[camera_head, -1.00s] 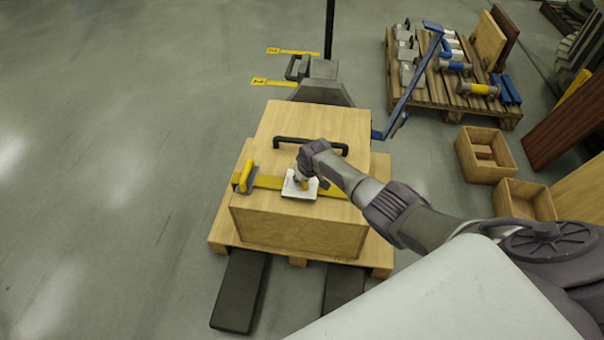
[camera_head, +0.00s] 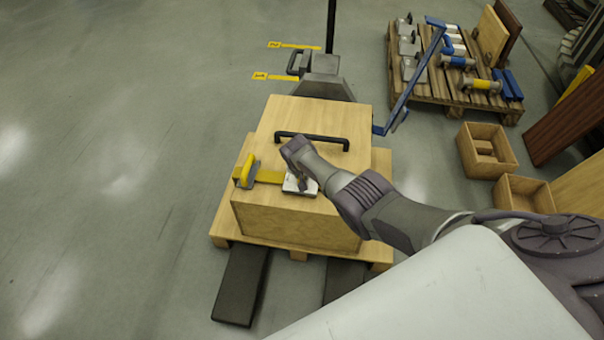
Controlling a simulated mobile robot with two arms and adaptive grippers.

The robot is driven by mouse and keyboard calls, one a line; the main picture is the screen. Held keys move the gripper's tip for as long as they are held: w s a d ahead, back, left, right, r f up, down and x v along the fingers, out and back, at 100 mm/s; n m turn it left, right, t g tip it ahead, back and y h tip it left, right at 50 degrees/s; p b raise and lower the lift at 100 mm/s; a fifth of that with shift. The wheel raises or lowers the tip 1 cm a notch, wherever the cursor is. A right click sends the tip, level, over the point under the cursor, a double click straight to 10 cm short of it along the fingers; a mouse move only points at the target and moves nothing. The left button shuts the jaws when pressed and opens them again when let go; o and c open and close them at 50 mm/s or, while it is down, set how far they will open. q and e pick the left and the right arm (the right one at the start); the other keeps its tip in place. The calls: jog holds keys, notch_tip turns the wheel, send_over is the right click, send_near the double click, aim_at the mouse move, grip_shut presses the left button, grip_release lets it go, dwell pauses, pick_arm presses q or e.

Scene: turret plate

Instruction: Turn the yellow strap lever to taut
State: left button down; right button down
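A wooden crate (camera_head: 345,118) has a yellow strap (camera_head: 270,177) across its top. A yellow-handled fitting (camera_head: 247,172) sits at the strap's left end. A pale square plate (camera_head: 300,190) lies on the strap near the crate's front middle. Any lever on the plate is mostly hidden. My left gripper is out of view.
A black bar handle (camera_head: 312,139) stands on the crate top behind my wrist. The crate rests on a wooden pallet (camera_head: 221,222) with dark forks below. A pallet jack (camera_head: 325,80) stands behind. Wooden boxes (camera_head: 487,150) are at the right; the left floor is clear.

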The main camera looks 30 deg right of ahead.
dwell(0.4)
jog(key=c, duration=1)
grip_release()
jog(key=shift+r, duration=0.1)
jog(key=v, duration=1.1)
jog(key=shift+a+r, duration=0.2)
jog(key=shift+r, duration=0.15)
jog(key=shift+s, duration=0.15)
